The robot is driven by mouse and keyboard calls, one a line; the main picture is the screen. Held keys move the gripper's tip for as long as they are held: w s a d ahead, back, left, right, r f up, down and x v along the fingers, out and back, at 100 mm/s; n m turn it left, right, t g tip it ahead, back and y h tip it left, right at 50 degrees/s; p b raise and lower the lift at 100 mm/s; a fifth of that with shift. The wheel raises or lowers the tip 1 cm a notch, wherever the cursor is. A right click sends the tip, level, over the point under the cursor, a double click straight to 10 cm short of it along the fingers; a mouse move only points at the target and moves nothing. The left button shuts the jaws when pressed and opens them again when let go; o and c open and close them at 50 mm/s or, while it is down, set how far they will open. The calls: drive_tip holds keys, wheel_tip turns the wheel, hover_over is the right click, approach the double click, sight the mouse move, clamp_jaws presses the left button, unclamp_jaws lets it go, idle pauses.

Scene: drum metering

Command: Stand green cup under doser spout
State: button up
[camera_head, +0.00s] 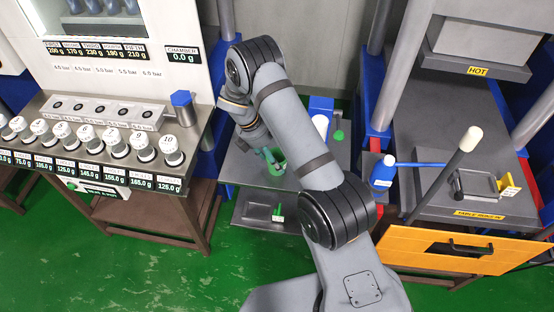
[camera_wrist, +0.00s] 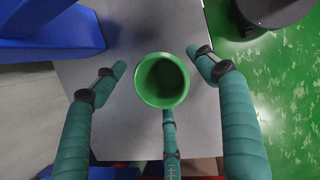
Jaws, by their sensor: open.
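The green cup (camera_wrist: 162,80) stands on a grey table top (camera_wrist: 130,35), seen from above with its mouth open and its inside empty. In the head view the cup (camera_head: 277,169) shows small beneath my gripper (camera_head: 270,157). In the wrist view the teal fingers of my gripper (camera_wrist: 158,74) are spread: one left of the cup, one right, one below it. Gaps show between the side fingers and the cup; whether the lower finger touches it is unclear. I cannot clearly make out the doser spout; a blue unit with a white part (camera_head: 320,124) stands behind the cup.
A blue structure (camera_wrist: 45,25) stands left of the cup in the wrist view. Left is a bench with a row of white-capped jars (camera_head: 118,143). Right are a blue bottle (camera_head: 383,172), a press marked HOT and an orange drawer (camera_head: 450,248). A small tray (camera_head: 262,211) sits below the table top.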

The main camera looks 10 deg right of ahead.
drive_tip(key=shift+d+f, duration=0.2)
drive_tip(key=shift+f, duration=0.3)
drive_tip(key=shift+c, duration=0.5)
drive_tip(key=c, duration=1.1)
drive_tip(key=shift+c, duration=0.4)
